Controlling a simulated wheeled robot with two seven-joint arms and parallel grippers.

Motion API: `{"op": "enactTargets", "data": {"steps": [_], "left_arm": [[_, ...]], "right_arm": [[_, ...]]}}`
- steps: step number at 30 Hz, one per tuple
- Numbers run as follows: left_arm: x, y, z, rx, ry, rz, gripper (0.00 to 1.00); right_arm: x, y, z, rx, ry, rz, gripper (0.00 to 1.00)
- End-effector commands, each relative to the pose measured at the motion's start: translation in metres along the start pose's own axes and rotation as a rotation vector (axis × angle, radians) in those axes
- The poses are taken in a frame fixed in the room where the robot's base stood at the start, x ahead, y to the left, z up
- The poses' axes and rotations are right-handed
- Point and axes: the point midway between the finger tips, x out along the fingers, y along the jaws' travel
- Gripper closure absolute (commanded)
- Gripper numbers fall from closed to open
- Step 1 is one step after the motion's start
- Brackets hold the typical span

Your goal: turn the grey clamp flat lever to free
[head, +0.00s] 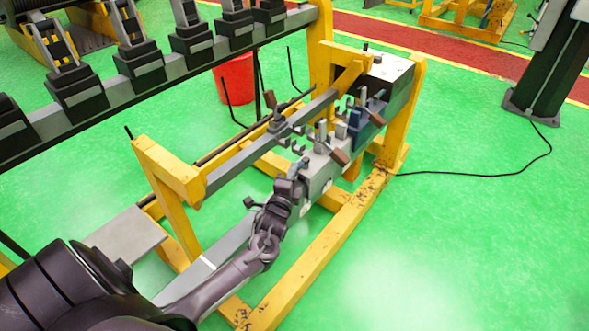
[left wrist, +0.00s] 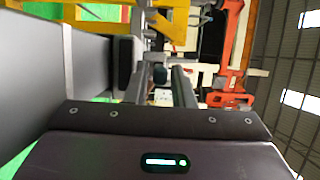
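The grey clamp (head: 322,157) sits on the fixture bench, with a brown-tipped lever (head: 340,157) sticking out at its front right. A blue clamp (head: 357,124) with a similar brown-tipped lever (head: 376,118) stands behind it. My left gripper (head: 303,165) is at the near left end of the grey clamp, close to its base; I cannot tell whether it touches. In the left wrist view its two fingers (left wrist: 160,88) stand apart with a gap between them. What lies at the fingertips is small and unclear there. My right gripper is not in view.
A yellow frame (head: 335,226) surrounds the bench, and a long grey bar (head: 243,164) runs along its left side. A red bin (head: 235,78) stands behind. A rack of black blocks (head: 138,62) fills the upper left. Green floor at the right is open, with a black cable (head: 480,174).

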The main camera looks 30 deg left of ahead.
Motion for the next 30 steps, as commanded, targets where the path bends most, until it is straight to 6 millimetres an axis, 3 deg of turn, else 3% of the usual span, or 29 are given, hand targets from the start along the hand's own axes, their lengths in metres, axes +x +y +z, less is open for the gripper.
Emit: {"op": "enactTargets", "data": {"steps": [4,14,19,30], "left_arm": [[0.015,0.000,0.000,-0.001,-0.001,0.001,0.78],[0.018,0.001,0.000,-0.001,0.000,0.001,0.78],[0.018,0.001,0.000,-0.001,0.000,0.002,0.99],[0.017,0.001,-0.001,-0.001,-0.004,0.002,1.00]], "right_arm": [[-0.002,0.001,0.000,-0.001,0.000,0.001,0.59],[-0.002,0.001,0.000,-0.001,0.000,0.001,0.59],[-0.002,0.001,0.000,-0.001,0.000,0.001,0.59],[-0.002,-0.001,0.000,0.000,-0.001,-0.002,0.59]]}}
